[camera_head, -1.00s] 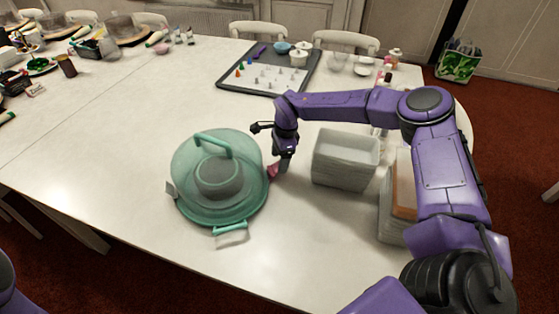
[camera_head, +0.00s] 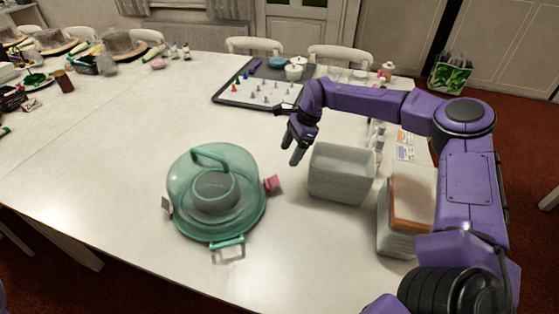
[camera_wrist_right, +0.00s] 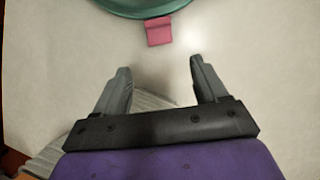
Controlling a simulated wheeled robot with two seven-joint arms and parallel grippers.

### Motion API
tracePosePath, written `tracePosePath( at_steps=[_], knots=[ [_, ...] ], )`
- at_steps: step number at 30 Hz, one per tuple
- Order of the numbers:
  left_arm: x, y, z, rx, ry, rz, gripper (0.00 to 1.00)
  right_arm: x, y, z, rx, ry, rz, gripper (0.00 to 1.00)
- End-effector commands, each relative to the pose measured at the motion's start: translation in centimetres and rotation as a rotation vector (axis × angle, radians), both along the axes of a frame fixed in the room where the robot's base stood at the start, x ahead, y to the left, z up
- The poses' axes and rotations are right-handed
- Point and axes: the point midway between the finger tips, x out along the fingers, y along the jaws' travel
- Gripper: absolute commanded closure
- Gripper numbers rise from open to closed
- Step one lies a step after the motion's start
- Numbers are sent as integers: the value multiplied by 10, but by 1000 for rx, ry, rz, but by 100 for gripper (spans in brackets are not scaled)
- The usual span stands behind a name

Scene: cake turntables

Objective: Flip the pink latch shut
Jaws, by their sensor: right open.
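The pink latch (camera_head: 271,183) sticks out from the right side of the green domed cake carrier (camera_head: 215,190) on the white table. It also shows in the right wrist view (camera_wrist_right: 158,31), at the carrier's rim (camera_wrist_right: 140,6), beyond the fingertips. My right gripper (camera_head: 293,152) is open and empty, above the table to the upper right of the latch and apart from it. In the right wrist view its two fingers (camera_wrist_right: 158,78) are spread with bare table between them. A green latch (camera_head: 228,243) is at the carrier's front and a whitish one (camera_head: 166,204) at its left. My left gripper is not in view.
Another stack with an orange-brown top (camera_head: 411,199) is farther right. A dark tray (camera_head: 236,103) with small coloured pieces lies behind. The table (camera_head: 95,170) left of the carrier is clear.

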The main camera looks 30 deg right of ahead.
Motion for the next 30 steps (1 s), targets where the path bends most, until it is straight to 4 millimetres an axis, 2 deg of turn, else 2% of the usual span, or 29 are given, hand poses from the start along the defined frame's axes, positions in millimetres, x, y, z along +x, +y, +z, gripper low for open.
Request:
tracePosePath(
  at_steps=[5,12,15,19,26,27,29,30],
  knots=[
    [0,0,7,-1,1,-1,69,1,8,-20,11,-1,5,28],
    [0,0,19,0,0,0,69,6,28,-70,9,0,3,28],
    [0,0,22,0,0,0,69,8,33,-85,9,-2,2,28],
    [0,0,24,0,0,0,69,9,38,-95,9,-4,2,28],
    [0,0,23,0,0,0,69,10,39,-98,10,-6,2,28],
    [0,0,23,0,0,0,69,10,39,-98,10,-6,2,31],
    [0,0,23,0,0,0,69,10,38,-98,9,-5,2,50],
    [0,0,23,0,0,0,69,10,38,-98,9,-5,2,63]
  ],
)
